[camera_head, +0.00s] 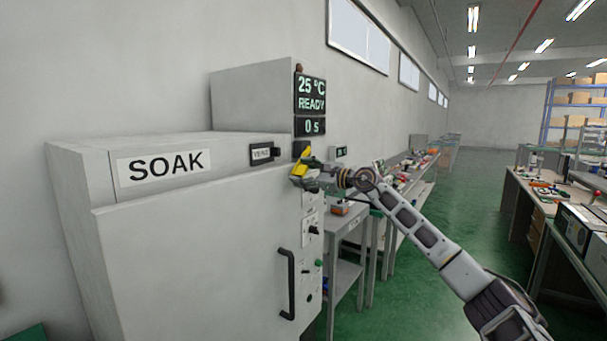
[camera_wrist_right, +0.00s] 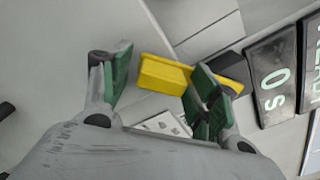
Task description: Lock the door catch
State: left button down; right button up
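A yellow lever (camera_head: 301,161), which looks like the door catch, sits at the upper right front edge of the large grey SOAK cabinet (camera_head: 180,240). My right gripper (camera_head: 305,180) is at the lever, its arm reaching in from the lower right. In the right wrist view the yellow lever (camera_wrist_right: 163,76) lies between the spread green-padded fingers of my right gripper (camera_wrist_right: 158,62). A gap shows beside the left finger. The right finger crosses in front of the lever, so I cannot tell whether it touches. The gripper partly hides the lever's mount. My left gripper is not in view.
A display (camera_head: 311,103) reads 25 °C, READY and 0 s above the lever. A black door handle (camera_head: 288,285) stands out lower on the cabinet front. A small vent fitting (camera_head: 262,154) is on the top edge.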

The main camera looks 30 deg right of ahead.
jog(key=shift+s, duration=0.1)
dwell(0.3)
jog(key=shift+v, duration=2.15)
jog(key=shift+s+d, duration=0.3)
jog(key=shift+s, duration=0.35)
jog(key=shift+v, duration=0.95)
jog(key=shift+d+f, duration=0.1)
jog(key=shift+d, duration=0.05)
jog(key=shift+s+d, duration=0.1)
jog(key=shift+s, duration=0.5)
jog(key=shift+v, duration=1.35)
jog(key=shift+s, duration=0.1)
